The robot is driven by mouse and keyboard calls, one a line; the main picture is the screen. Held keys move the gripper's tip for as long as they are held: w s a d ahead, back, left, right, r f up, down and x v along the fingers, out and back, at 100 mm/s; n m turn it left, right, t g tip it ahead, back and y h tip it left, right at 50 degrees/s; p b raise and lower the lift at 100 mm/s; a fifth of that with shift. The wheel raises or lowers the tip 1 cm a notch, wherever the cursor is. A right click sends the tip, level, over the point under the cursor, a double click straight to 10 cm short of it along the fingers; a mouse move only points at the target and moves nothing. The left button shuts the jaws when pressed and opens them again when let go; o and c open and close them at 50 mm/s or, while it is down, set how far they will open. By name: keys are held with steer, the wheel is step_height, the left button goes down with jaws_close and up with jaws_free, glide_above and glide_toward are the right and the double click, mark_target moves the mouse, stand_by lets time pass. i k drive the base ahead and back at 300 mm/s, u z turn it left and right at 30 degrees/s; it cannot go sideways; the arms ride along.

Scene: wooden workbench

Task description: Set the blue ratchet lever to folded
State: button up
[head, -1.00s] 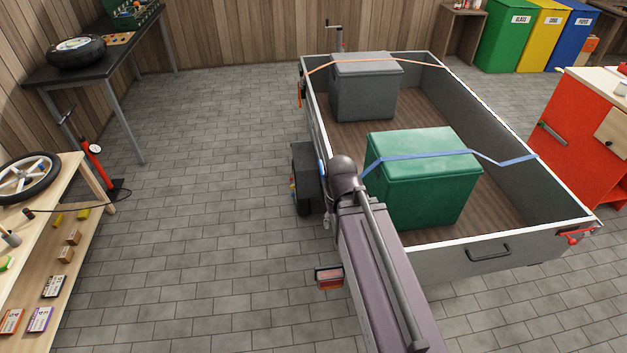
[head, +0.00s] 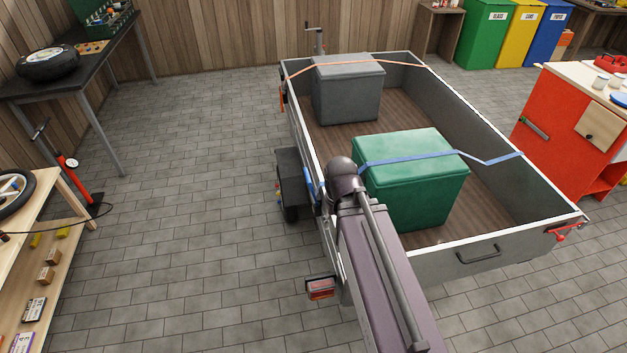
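A blue strap (head: 410,157) runs over the green lidded box (head: 412,190) in the trailer to the right wall. A narrow blue piece (head: 311,184), likely the blue ratchet lever, shows on the outer left side of the trailer, just left of my arm's elbow. It is small and partly hidden, so I cannot tell its lever position. My arm reaches forward over the trailer's left rear edge. My gripper is not visible; the arm hides whatever lies beyond the elbow.
The grey trailer (head: 522,232) also carries a grey box (head: 347,90) under an orange strap (head: 350,62). Its wheel guard (head: 288,172) and tail light (head: 321,288) stick out at left. Paved floor is free to the left. A red cabinet (head: 565,130) stands at right.

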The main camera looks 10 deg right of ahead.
mark_target(306, 170)
steer(key=i, duration=0.85)
steer(key=u, duration=0.05)
